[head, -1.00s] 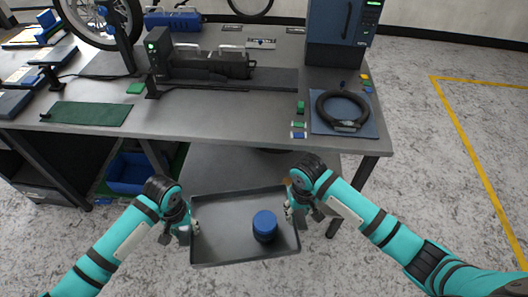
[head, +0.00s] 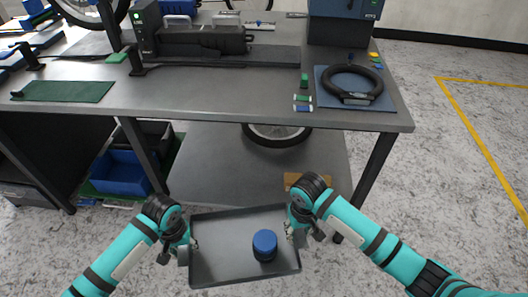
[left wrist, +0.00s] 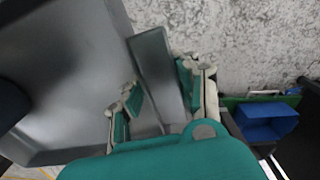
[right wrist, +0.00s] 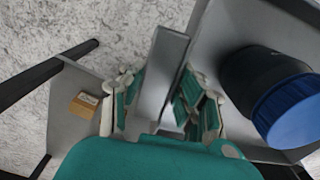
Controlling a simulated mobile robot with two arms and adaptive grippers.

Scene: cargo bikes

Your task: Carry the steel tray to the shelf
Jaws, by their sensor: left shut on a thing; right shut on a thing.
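The steel tray (head: 225,268) is a shallow grey tray held level in front of the workbench, low in the head view. A dark round container with a blue lid (head: 265,244) stands upright in its right half. My left gripper (head: 190,246) is shut on the tray's left wall, which shows between the fingers in the left wrist view (left wrist: 158,85). My right gripper (head: 292,231) is shut on the right wall, seen between the fingers in the right wrist view (right wrist: 160,75). The lower shelf (head: 215,175) of the workbench is a grey board just beyond the tray.
The workbench top (head: 220,110) overhangs the shelf, and a table leg (head: 375,170) stands at the right. A blue bin (head: 122,170) is at the left. Floor at the right is clear.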

